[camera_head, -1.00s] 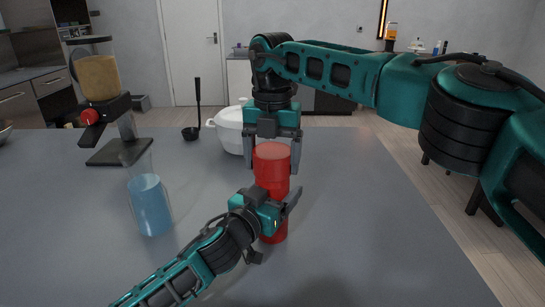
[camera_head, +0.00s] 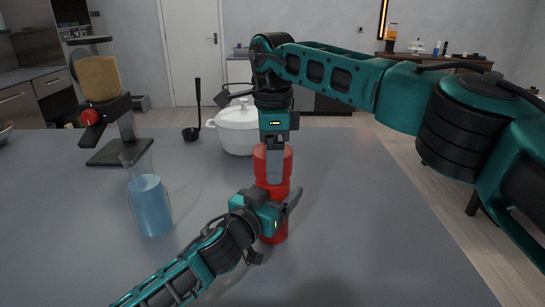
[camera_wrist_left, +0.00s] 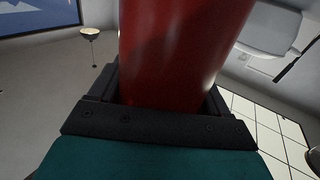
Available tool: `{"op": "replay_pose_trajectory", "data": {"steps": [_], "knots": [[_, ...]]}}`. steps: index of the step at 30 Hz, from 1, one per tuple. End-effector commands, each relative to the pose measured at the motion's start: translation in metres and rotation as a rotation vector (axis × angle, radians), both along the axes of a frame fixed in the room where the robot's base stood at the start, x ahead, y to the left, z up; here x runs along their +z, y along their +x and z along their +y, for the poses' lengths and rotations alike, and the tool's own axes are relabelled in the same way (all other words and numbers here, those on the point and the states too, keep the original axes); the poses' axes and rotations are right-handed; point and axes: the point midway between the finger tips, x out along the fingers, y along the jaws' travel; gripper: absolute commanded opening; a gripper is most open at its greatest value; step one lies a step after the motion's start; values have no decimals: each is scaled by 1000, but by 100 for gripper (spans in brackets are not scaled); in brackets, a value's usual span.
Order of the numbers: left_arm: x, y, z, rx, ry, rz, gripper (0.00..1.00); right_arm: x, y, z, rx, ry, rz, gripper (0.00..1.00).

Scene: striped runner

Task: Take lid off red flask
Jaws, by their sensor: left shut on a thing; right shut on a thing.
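The red flask (camera_head: 273,232) stands upright on the grey table, with its red lid (camera_head: 287,163) at the top. My left gripper (camera_head: 281,207) is shut around the flask's lower body from the left. In the left wrist view the flask (camera_wrist_left: 182,45) sits between the dark jaws (camera_wrist_left: 160,98). My right gripper (camera_head: 275,172) comes down from above and is shut on the lid, seen edge-on with one finger covering the lid's front. I cannot tell whether the lid is loose from the body.
A glass with blue liquid (camera_head: 151,207) stands left of the flask. A white pot (camera_head: 234,130) and a black ladle (camera_head: 197,110) are behind it. A cereal dispenser (camera_head: 97,80) stands at the far left. The table's right side is clear.

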Motion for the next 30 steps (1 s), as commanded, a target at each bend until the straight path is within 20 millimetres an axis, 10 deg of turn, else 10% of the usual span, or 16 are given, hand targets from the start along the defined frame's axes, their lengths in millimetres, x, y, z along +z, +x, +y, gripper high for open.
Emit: {"op": "replay_pose_trajectory", "data": {"steps": [18, 30], "knots": [[-1, 0, 0, 1, 0, 4, 0, 1, -1, 0, 1058, 1, 2, 45], [-1, 0, 0, 1, -1, 3, 0, 1, -1, 0, 1118, 1, 2, 44]]}}
